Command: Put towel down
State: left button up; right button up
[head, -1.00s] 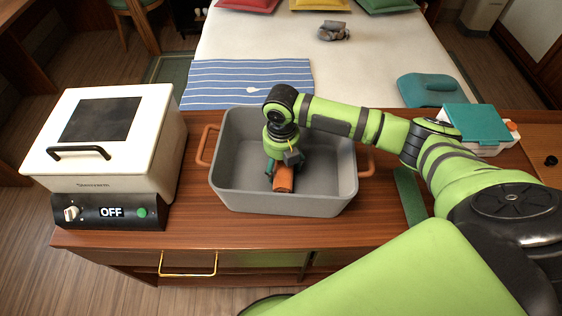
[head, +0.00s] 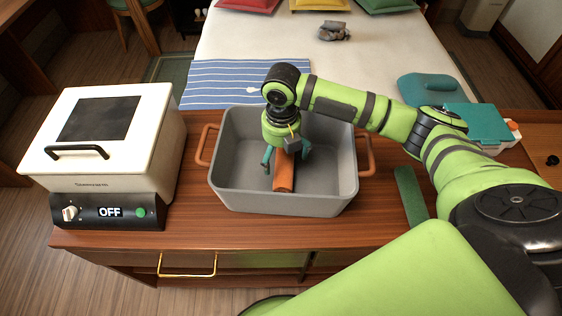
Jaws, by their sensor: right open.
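An orange-brown rolled towel (head: 285,174) lies in the grey bin (head: 337,196), on its floor near the middle. My right gripper (head: 285,160) points down into the bin, right over the towel. Its teal fingers are apart, one on each side of the towel's far part, and the gripper body hides the towel's far end. I cannot tell whether the fingers touch it. My left gripper is not in view.
A white appliance (head: 150,115) with an OFF display stands on the counter (head: 190,225) left of the bin. A blue striped cloth (head: 215,88) lies on the bed (head: 275,40) behind. A teal-and-white box (head: 478,125) stands at the right. A green strip lies right of the bin.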

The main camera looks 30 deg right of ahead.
aim_at(281, 161)
notch_tip(281, 161, up, 8)
jog(key=shift+f+b, duration=0.25)
jog(key=shift+b, duration=0.15)
